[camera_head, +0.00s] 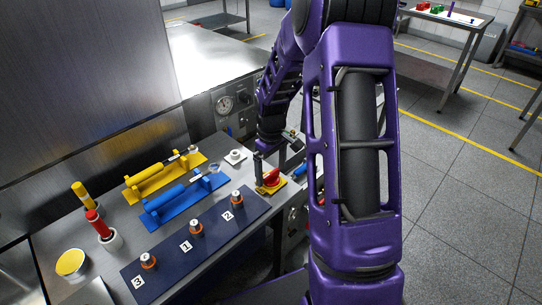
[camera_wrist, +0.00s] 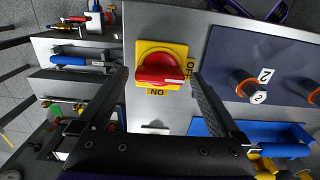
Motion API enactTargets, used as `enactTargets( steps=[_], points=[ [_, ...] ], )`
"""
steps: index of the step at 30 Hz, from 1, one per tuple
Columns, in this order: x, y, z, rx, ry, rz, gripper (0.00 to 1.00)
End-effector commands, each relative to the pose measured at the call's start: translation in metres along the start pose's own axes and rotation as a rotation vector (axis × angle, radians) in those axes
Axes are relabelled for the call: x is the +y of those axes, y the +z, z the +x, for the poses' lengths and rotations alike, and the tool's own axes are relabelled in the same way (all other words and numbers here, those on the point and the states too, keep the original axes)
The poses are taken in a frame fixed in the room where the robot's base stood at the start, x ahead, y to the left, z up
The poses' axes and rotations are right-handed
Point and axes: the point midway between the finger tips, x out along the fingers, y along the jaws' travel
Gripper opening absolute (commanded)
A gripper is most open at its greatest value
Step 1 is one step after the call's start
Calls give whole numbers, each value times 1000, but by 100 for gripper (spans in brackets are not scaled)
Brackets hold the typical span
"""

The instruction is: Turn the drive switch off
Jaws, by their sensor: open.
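The drive switch is a red rotary knob (camera_wrist: 160,67) on a square yellow plate (camera_wrist: 181,50). In the wrist view its raised red handle lies roughly left to right, with a small pale mark near its right end. ON is printed upside down below the plate and OFF runs along its right side. My gripper (camera_wrist: 160,76) is open, its dark fingers on either side of the knob, with no clear contact seen. In the head view the red switch (camera_head: 271,177) sits near the table's right edge, with my gripper (camera_head: 278,163) over it, partly hidden by my arm.
Red (camera_head: 97,224) and yellow cylinders stand at left. A gauge panel (camera_head: 225,104) is behind.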

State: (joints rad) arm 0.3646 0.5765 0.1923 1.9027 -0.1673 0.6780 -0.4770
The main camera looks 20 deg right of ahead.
Motion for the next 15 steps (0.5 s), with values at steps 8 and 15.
enactTargets(
  steps=[8, 15],
  points=[
    [1, -1, -53, 5, 4, 2, 100],
    [1, -1, -112, 5, 3, 1, 100]
  ],
)
